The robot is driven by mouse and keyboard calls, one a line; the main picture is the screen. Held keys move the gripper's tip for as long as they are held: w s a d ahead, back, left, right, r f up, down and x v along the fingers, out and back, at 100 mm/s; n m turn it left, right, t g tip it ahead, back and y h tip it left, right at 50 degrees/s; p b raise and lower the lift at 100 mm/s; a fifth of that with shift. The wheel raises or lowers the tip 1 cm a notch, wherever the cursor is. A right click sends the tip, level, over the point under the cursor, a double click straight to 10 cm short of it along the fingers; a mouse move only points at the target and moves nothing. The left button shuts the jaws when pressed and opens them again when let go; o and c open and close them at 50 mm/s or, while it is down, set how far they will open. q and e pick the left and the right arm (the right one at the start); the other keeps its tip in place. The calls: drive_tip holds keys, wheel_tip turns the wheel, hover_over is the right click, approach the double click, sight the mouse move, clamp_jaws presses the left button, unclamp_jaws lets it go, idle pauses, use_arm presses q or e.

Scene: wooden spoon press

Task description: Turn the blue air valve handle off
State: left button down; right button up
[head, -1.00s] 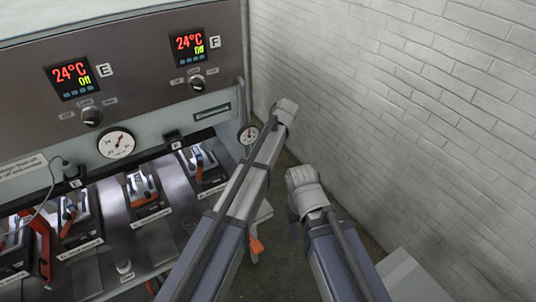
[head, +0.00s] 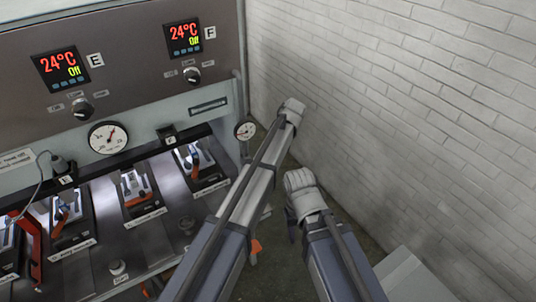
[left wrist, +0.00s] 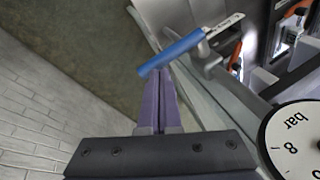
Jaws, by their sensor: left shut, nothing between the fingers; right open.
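The blue valve handle (left wrist: 172,52) shows in the left wrist view as a straight bar joined to a grey metal fitting at the machine's side. My left gripper (left wrist: 158,72) is shut and empty, its purple fingertips by the handle's free end; I cannot tell whether they touch. In the head view my left arm hides the handle and the left fingers. My right gripper (head: 291,225) is partly visible in the head view, pointing down beside the left arm, open and away from the handle.
A pressure gauge (head: 245,131) is on the machine's right edge; a large dial (left wrist: 296,142) is close in the left wrist view. The press panel (head: 130,75) fills the left side. A white brick wall (head: 400,110) bounds the right. An orange part (head: 256,248) shows below my left arm.

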use_arm(q)
drive_tip(key=shift+d+f, duration=0.1)
drive_tip(key=shift+f, duration=0.15)
drive_tip(key=shift+s+d+f+b, duration=0.1)
drive_tip(key=shift+b, duration=0.2)
use_arm(e)
drive_tip(key=shift+s+f, duration=0.2)
drive_tip(key=shift+f, duration=0.2)
use_arm(q)
drive_tip(key=shift+s+f, duration=0.15)
drive_tip(key=shift+s, duration=0.1)
use_arm(e)
drive_tip(key=shift+s+f, duration=0.1)
drive_tip(key=shift+f, duration=0.1)
drive_tip(key=shift+r, duration=0.15)
